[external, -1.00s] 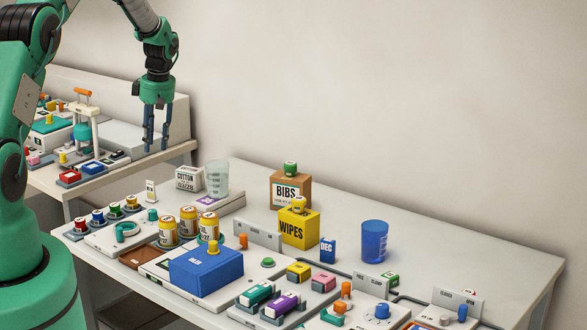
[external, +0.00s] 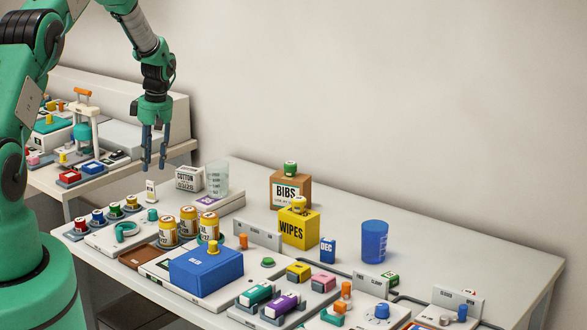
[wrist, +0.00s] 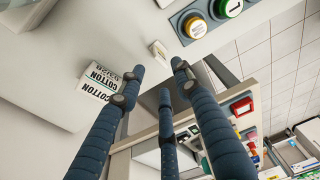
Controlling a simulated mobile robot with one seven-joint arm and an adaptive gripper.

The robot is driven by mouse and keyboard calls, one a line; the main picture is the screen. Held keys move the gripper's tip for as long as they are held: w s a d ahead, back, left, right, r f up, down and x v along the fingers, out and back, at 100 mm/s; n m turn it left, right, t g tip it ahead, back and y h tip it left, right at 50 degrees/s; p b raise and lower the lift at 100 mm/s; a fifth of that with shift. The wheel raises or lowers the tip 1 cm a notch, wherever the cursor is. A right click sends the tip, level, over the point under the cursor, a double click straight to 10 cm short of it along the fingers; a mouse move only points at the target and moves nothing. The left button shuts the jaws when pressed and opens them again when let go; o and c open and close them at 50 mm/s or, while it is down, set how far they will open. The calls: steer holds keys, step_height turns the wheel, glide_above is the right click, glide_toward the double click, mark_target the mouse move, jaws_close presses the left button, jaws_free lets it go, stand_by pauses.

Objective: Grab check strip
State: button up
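A small white upright strip with a dark mark (external: 151,190), which looks like the check strip, stands near the left back of the front table. In the wrist view a small white piece that appears to be this strip (wrist: 158,50) lies just beyond the fingertips. My gripper (external: 155,165) points down above the strip and a little to its right, apart from it. In the wrist view my gripper (wrist: 158,78) has its fingers spread, with nothing between them.
A cotton box (external: 189,178) and a clear cup (external: 217,178) stand close on the right. Several colored-cap vials (external: 115,209) and amber bottles (external: 188,222) stand in front. A second table (external: 110,177) with devices is behind left.

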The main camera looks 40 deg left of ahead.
mark_target(152, 199)
steer(key=shift+a+f, duration=0.15)
steer(key=shift+f, duration=0.75)
steer(key=shift+a+f, duration=0.1)
steer(key=shift+f, duration=0.8)
steer(key=shift+f, duration=0.1)
steer(key=shift+a+f, duration=0.2)
steer(key=shift+f, duration=1.05)
steer(key=shift+a+f, duration=0.15)
steer(key=shift+f, duration=1.1)
steer(key=shift+s, duration=0.1)
jaws_close()
